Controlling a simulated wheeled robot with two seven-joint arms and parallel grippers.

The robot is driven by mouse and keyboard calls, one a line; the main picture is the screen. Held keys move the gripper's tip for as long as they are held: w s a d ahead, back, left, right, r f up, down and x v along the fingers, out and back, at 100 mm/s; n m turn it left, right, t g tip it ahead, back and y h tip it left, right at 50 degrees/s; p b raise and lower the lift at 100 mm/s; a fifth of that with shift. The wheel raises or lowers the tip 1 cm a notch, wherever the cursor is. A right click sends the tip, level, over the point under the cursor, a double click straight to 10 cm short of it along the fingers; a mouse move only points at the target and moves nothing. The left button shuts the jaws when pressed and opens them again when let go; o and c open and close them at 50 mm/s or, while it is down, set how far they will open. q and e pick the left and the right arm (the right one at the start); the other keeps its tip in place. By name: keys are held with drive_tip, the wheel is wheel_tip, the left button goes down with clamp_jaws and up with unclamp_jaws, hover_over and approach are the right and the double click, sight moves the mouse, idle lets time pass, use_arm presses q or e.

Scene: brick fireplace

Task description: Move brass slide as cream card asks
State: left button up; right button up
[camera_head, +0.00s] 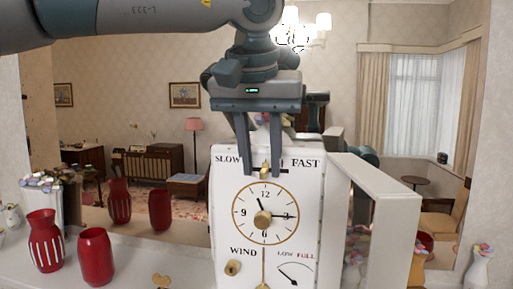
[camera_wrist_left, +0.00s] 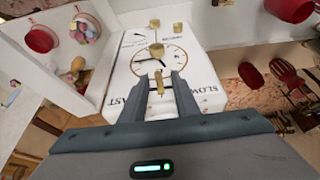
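A white clock (camera_head: 225,195) stands upright, its round dial below a short slot between the words SLOW and FAST. The small brass slide (camera_head: 264,169) sits in that slot, near its middle; it also shows in the left wrist view (camera_wrist_left: 159,82). My left gripper (camera_head: 260,172) points down in front of the slot. Its two fingers are apart, one on either side of the slide, also in the left wrist view (camera_wrist_left: 161,77). I cannot tell whether either finger touches it. I make out no cream card. My right gripper is not in view.
The clock's white framed door (camera_head: 382,170) stands open to the right. Red vases (camera_head: 97,256) stand on the white shelf (camera_head: 140,272) at left. A white vase with flowers (camera_head: 478,265) is at far right. A mirror behind reflects the room.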

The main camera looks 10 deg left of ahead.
use_arm(q)
drive_tip(key=shift+f, duration=0.1)
clamp_jaws()
idle(1.4)
